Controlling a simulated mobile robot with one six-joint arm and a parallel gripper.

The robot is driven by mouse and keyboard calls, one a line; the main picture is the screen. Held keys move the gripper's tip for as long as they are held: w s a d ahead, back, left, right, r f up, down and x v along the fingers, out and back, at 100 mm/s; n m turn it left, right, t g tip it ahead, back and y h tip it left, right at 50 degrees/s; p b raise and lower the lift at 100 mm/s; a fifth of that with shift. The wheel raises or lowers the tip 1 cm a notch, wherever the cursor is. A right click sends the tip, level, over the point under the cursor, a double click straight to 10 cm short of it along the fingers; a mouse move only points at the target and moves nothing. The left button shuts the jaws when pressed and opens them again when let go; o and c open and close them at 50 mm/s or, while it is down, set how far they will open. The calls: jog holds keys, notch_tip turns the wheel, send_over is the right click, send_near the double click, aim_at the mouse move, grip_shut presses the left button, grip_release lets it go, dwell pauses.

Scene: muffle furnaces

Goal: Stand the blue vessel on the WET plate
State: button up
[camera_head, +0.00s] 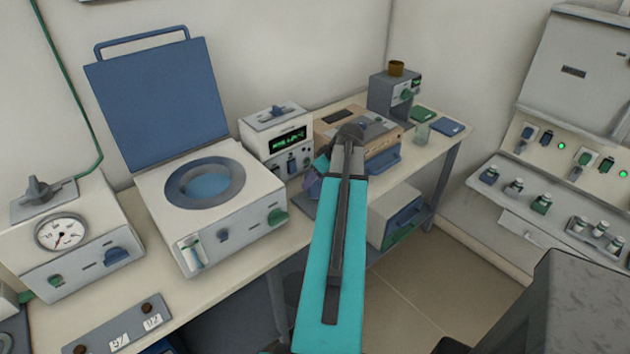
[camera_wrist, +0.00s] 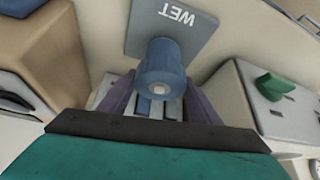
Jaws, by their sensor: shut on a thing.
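The blue vessel (camera_wrist: 162,72) is in the wrist view, between the two purple fingers of my gripper (camera_wrist: 160,92). My gripper is shut on it. The grey-blue WET plate (camera_wrist: 174,24) lies just beyond the vessel, its white lettering upside down in this view. The vessel overlaps the plate's near edge in the picture; I cannot tell whether it touches the plate. In the head view my gripper (camera_head: 315,178) is mostly hidden behind my teal arm, by the bench's front edge.
A brown-topped box (camera_head: 358,132) and a white unit with a green display (camera_head: 280,143) stand close to my gripper. The open blue-lidded machine (camera_head: 210,205) is to the left.

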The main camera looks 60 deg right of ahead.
jog(key=shift+f, duration=0.75)
jog(key=shift+f, duration=0.1)
jog(key=o, duration=1.4)
jog(key=shift+b+v, duration=1.15)
jog(key=shift+v, duration=4.95)
jog(key=shift+s, duration=0.1)
